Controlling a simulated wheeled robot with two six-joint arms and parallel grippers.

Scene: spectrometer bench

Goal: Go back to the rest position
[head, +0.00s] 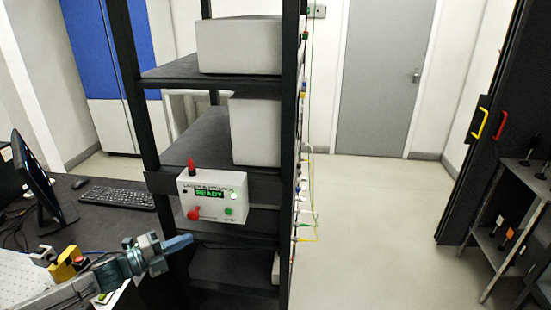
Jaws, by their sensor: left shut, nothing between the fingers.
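My left gripper (178,243) reaches in from the lower left. Its fingers are shut with nothing between them, and they point right, a little below and in front of a white control box. The control box (212,208) is fixed to the front of a black rack and shows a green READY display, a lit green lamp, a red knob and a green button. The gripper looks apart from the box. My right gripper is not in view.
The black rack (155,168) holds white units (240,46), with cables on its right side. A desk with a keyboard (117,197) and monitor (38,180) is at left. A shelf cart (520,215) stands at right. The floor (375,220) between is clear.

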